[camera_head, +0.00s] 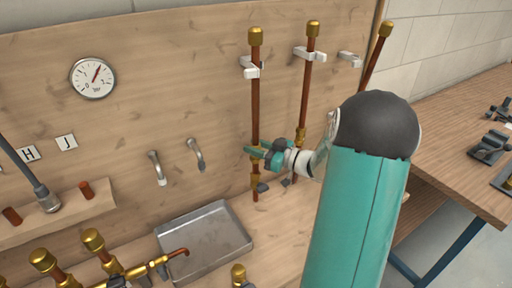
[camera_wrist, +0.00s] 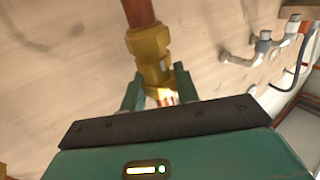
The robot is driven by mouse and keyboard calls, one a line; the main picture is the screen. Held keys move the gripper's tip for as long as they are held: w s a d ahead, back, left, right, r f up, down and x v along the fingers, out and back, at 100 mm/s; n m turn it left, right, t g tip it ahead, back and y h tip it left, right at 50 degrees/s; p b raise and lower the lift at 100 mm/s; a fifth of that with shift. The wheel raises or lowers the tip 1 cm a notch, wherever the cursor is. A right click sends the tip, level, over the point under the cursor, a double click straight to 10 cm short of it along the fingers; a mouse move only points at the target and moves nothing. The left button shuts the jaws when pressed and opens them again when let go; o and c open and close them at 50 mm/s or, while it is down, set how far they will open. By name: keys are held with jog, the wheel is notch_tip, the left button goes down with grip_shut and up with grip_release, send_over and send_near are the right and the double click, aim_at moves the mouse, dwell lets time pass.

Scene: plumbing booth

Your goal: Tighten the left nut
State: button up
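The left copper pipe (camera_head: 255,100) stands upright against the wooden board, with a brass cap on top. A brass fitting with a nut (camera_head: 256,181) is low on it, partly hidden by my gripper. In the wrist view the brass nut (camera_wrist: 150,45) lies ahead of my gripper (camera_wrist: 158,82). The two green fingers stand apart, one on each side of the lower brass part. I cannot tell whether they touch it.
A middle pipe (camera_head: 305,90) stands close to the right, and my arm partly hides a third pipe (camera_head: 376,52). A metal tray (camera_head: 205,243) lies below left. A gauge (camera_head: 93,77) and two hooks (camera_head: 195,153) are on the board. A table (camera_head: 455,135) stands at right.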

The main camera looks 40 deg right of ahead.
jog(key=shift+c, duration=0.7)
jog(key=shift+m+h, duration=0.3)
jog(key=shift+h, duration=0.1)
jog(key=m+t+h, duration=0.1)
jog(key=h, duration=0.1)
jog(key=m+h, duration=0.2)
jog(key=shift+a+t+h, duration=0.15)
jog(key=shift+t+h, duration=0.25)
jog(key=m+h, duration=0.2)
jog(key=h, duration=0.2)
jog(key=m+h, duration=0.3)
jog(key=shift+g+h, duration=0.3)
jog(key=shift+h, duration=0.1)
jog(key=m+g+h, duration=0.2)
jog(key=h, duration=0.1)
jog(key=m+g+h, duration=0.1)
jog(key=m+h, duration=0.2)
jog(key=shift+w+a+g+h, duration=0.1)
jog(key=shift+w+g+h, duration=0.05)
jog(key=shift+g+h, duration=0.25)
jog(key=shift+m+g+h, duration=2)
jog(key=shift+m+g, duration=0.2)
jog(key=shift+g, duration=0.4)
jog(key=shift+d+r, duration=0.1)
jog(key=shift+d, duration=0.1)
